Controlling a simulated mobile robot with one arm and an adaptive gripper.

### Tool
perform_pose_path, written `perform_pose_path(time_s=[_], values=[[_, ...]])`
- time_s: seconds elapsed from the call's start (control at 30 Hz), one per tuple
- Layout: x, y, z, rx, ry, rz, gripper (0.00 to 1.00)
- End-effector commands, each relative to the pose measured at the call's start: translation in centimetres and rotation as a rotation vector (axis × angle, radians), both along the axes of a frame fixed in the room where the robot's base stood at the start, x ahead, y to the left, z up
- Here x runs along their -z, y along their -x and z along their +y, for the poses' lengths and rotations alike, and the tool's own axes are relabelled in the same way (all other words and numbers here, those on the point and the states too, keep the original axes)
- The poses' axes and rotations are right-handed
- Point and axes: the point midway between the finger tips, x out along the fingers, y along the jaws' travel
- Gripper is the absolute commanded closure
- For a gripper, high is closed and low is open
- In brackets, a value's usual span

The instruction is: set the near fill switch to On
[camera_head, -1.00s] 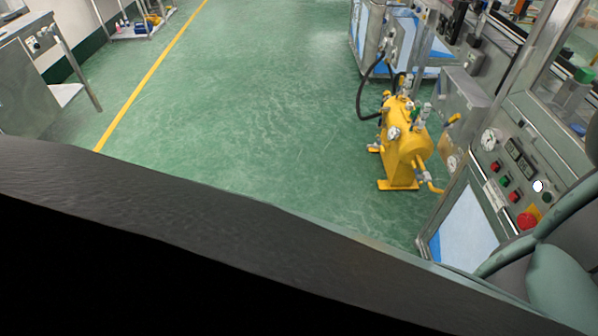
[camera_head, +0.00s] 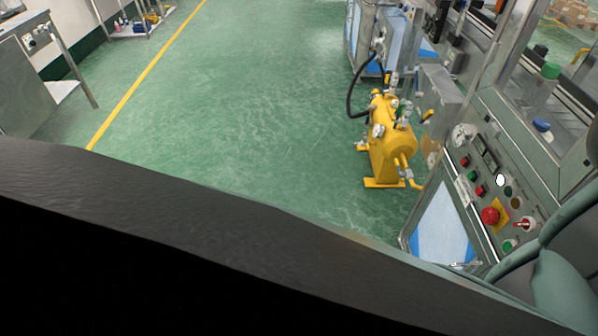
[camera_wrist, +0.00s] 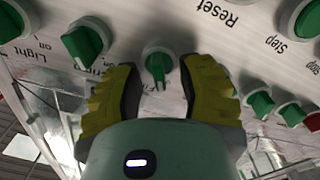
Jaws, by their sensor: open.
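My gripper (camera_wrist: 158,68) is open in the wrist view, with one yellow-green finger on each side of a green rotary switch (camera_wrist: 157,60). The fingertips are close to the panel and I see no clear contact with the switch. Its handle points down in the picture. Its label is hidden or unreadable, so I cannot tell whether it is the near fill switch. Another green switch (camera_wrist: 86,42) sits to its left, beside upside-down "Light" and "on" lettering. In the head view my gripper is not visible.
More green switches (camera_wrist: 260,103) sit at the right of the wrist view, by "Reset" and "Step" lettering. In the head view, the machine's control panel (camera_head: 466,190) carries a red emergency stop (camera_head: 490,215). A yellow tank (camera_head: 393,140) stands on the open green floor (camera_head: 240,120).

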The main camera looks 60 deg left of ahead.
Motion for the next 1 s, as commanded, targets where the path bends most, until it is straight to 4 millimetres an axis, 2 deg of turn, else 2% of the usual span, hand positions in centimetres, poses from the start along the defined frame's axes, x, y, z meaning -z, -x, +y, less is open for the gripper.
perform_pose_path(time_s=[0.3,0.33,0.73,1.0], values=[[-0.02,-0.2,-0.08,0.002,0.0,0.0,0.62],[-0.01,-0.2,-0.08,0.002,0.0,0.0,0.59],[-0.04,-0.2,-0.1,0.003,0.001,-0.001,1.0],[-0.03,-0.2,-0.1,0.002,0.0,0.0,1.0]])
